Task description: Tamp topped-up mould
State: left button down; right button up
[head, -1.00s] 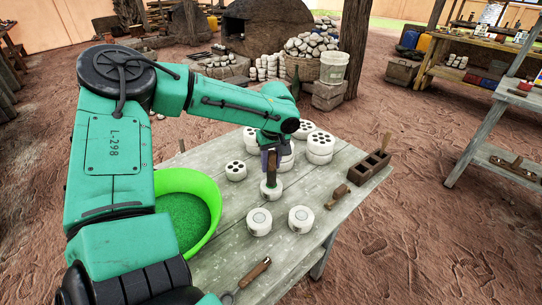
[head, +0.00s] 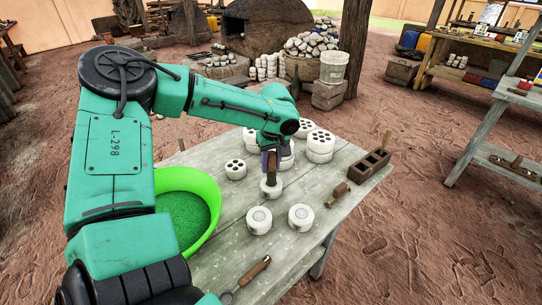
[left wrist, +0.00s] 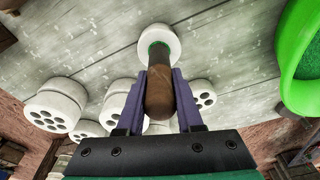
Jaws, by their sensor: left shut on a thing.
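My left gripper (head: 271,158) is shut on a brown wooden tamper (head: 271,170), held upright above the table. The tamper (left wrist: 158,88) also shows between the purple fingers in the left wrist view. Its far end is at the mouth of a small white mould (head: 271,190), with a ring of green fill visible around it in the left wrist view (left wrist: 171,38). I cannot tell whether it presses on the fill. My right gripper is not in view.
A bright green bowl (head: 212,232) of green granules stands at the table's left. White pieces with holes (head: 320,141) stand behind the gripper. A brown mould box (head: 366,167), a small wooden tool (head: 338,194) and a wooden-handled trowel (head: 254,272) lie around. The front right tabletop is clear.

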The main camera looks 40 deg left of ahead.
pick_arm(q)
jog(key=shift+s+f, duration=0.1)
notch_tip(320, 180, up, 8)
jog(key=p, duration=0.8)
jog(key=shift+r, duration=0.25)
dwell(0.3)
